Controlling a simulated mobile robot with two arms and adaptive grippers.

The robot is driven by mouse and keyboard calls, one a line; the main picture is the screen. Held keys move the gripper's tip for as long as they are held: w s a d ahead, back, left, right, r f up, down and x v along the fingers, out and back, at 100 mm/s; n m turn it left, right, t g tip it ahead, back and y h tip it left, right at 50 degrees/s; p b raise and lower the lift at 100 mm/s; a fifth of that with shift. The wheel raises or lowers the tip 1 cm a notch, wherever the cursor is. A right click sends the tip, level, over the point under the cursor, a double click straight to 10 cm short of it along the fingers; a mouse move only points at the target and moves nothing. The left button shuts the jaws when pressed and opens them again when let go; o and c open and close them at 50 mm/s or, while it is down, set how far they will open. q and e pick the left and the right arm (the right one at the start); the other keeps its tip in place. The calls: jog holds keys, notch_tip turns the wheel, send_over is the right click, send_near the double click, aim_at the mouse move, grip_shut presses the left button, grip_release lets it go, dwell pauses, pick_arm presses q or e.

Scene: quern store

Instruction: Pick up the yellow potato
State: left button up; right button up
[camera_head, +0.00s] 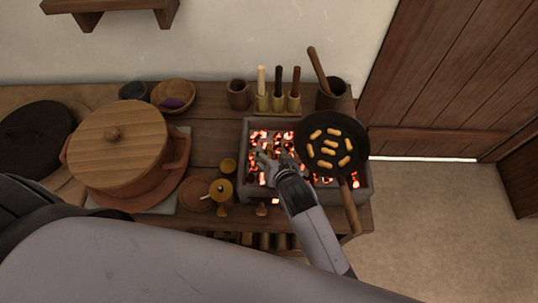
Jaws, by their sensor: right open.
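Several small yellow elongated pieces (329,151) lie apart from each other in a dark round frying pan (303,150). They look like the yellow potato; no other yellow potato shows. The pan rests over the right part of a glowing brazier (366,190), its wooden handle pointing toward the front. My right gripper (268,161) is open, with nothing seen in its fingers. It is over the coals, left of the pan and apart from the yellow pieces. Its exact height above the coals is hard to tell. My left gripper is out of view.
Left of the brazier stand small yellow-brown pots (221,190) and a large lidded pot (120,145). Behind are a wooden bowl (174,91) with a purple thing, a cup (238,95), a rack of upright handled tools (279,102) and a utensil pot (331,94). Floor right is clear.

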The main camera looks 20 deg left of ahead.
jog(key=shift+f, duration=0.1)
grip_shut()
dwell(0.7)
